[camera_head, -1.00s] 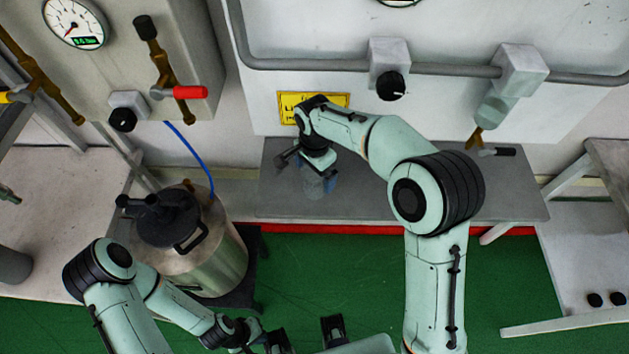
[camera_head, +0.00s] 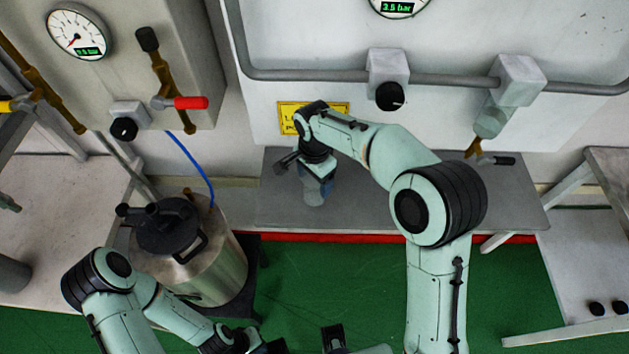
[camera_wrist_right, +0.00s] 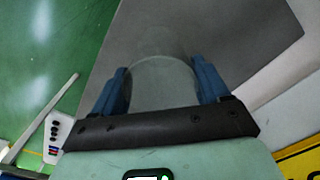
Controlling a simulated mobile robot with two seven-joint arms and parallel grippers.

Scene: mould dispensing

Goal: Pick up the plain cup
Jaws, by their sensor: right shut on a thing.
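The plain cup (camera_head: 314,197) is clear and colourless, and stands out faintly against the grey bench (camera_head: 400,195). In the right wrist view the cup (camera_wrist_right: 163,75) lies between the two blue fingers of my right gripper (camera_wrist_right: 163,88), which touch its sides. In the head view my right gripper (camera_head: 317,180) is shut on the cup at the bench. Whether the cup's base touches the bench is unclear. My left gripper (camera_head: 300,341) is at the bottom edge, partly cut off, with its fingers apart and nothing seen between them.
A steel pressure vessel (camera_head: 215,270) with a black lid stands left of the bench, with a blue hose (camera_head: 190,160). A wall panel with a yellow sign (camera_head: 290,112), a black knob (camera_head: 390,96) and a dispensing nozzle (camera_head: 474,149) rises behind.

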